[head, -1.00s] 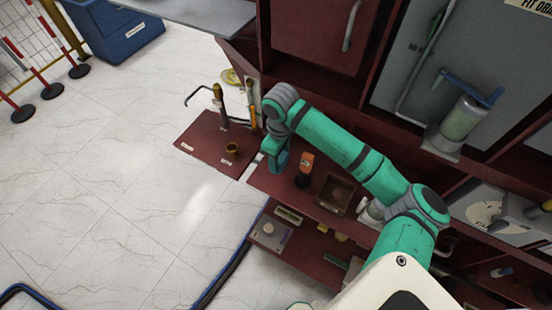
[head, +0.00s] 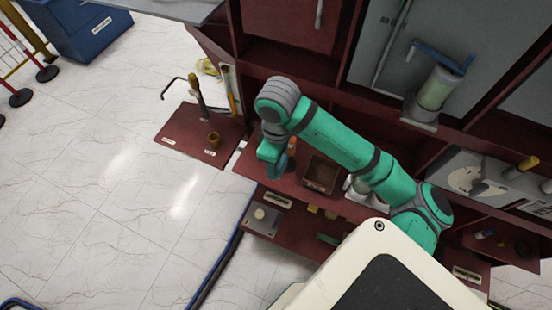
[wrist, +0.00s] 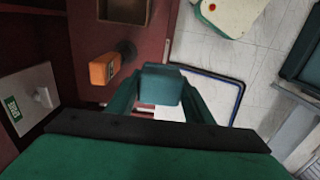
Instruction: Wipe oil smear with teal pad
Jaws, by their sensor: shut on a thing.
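The teal pad (wrist: 160,85) is a small block between my gripper's (wrist: 160,100) two fingers in the wrist view. My gripper is shut on it. In the head view my gripper (head: 271,170) is over the left part of the dark red bench shelf (head: 245,172), in front of an orange-and-black item (head: 292,146). The orange item (wrist: 104,69) is left of the pad in the wrist view, apart from it. I cannot make out an oil smear in either view. The pad's underside is hidden.
An open brown box (head: 321,174) and white items stand right of my gripper. A lower board at left holds a brass cup (head: 213,140) and upright tools (head: 198,95). A lower shelf (head: 262,222) is below.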

